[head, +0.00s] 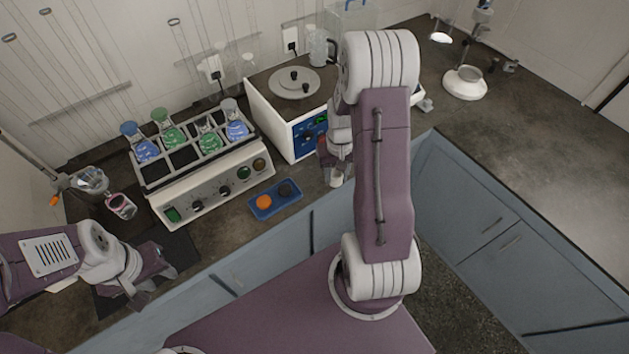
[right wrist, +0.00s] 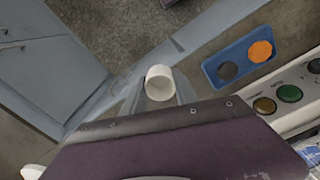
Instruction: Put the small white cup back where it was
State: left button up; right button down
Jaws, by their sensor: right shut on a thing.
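The small white cup (head: 336,181) is at the front edge of the counter, just below the white box with the blue panel. In the right wrist view the cup (right wrist: 159,83) shows its round opening, and it looks empty. My right gripper (head: 335,172) is shut on the cup, with the fingers on either side of it. I cannot tell whether the cup touches the counter. My right arm hides part of the area behind it. My left gripper (head: 152,281) is empty over the dark mat at the lower left, its fingers apart.
A blue tray (head: 264,213) with an orange and a dark round piece lies left of the cup. The shaker (head: 215,187) with several flasks stands behind it. The white box (head: 277,125) stands close behind my right gripper. The right counter (head: 540,140) is mostly clear.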

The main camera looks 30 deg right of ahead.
jog(key=p, duration=0.2)
send_over(308, 180)
notch_tip(308, 180, down, 7)
notch_tip(308, 180, down, 4)
jog(key=shift+s+r+p, duration=0.1)
jog(key=shift+p, duration=0.35)
jog(key=shift+f, duration=0.3)
jog(key=c, duration=1)
grip_release()
jog(key=shift+o, duration=0.2)
